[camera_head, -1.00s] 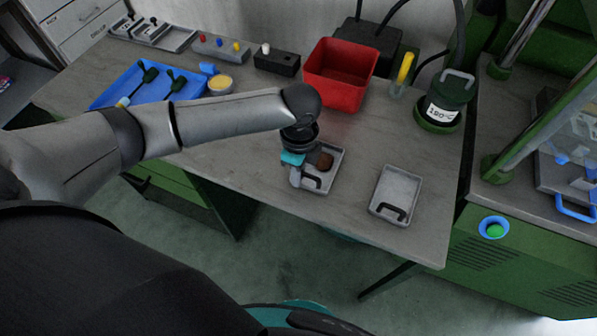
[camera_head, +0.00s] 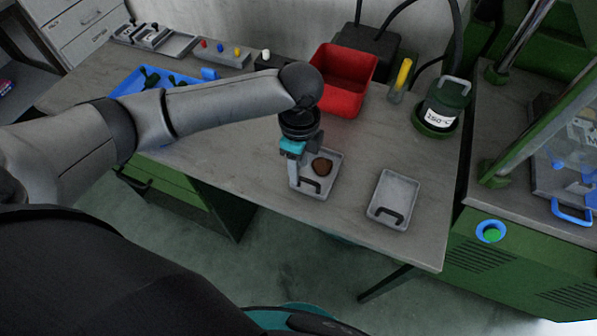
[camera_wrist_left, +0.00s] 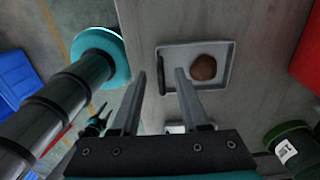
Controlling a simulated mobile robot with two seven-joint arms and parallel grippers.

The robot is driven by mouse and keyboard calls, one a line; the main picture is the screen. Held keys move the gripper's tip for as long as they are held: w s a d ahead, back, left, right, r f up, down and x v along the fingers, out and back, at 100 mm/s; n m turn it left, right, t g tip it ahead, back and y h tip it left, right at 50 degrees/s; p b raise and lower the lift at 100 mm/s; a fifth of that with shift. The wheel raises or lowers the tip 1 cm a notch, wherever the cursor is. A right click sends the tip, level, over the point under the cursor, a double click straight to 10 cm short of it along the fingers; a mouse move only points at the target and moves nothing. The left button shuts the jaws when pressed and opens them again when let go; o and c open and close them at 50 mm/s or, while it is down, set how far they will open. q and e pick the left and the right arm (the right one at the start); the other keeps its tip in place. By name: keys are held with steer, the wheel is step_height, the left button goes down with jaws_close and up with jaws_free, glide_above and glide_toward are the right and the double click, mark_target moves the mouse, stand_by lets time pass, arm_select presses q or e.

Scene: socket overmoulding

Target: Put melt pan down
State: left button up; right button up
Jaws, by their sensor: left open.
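The melt pan is a shallow light-grey tray (camera_head: 329,187) with a dark handle (camera_head: 311,185) and a round brown lump (camera_head: 321,166) in it. It lies flat on the worktable near the front edge.
A second grey tray (camera_head: 408,186), empty, lies to the right. A blue tray (camera_head: 128,83) with tools lies at the left. The table between the trays is clear.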

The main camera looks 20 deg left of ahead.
arm_select(q)
step_height(320, 180, up, 7)
steer(key=p, duration=0.1)
steer(key=shift+f, duration=0.2)
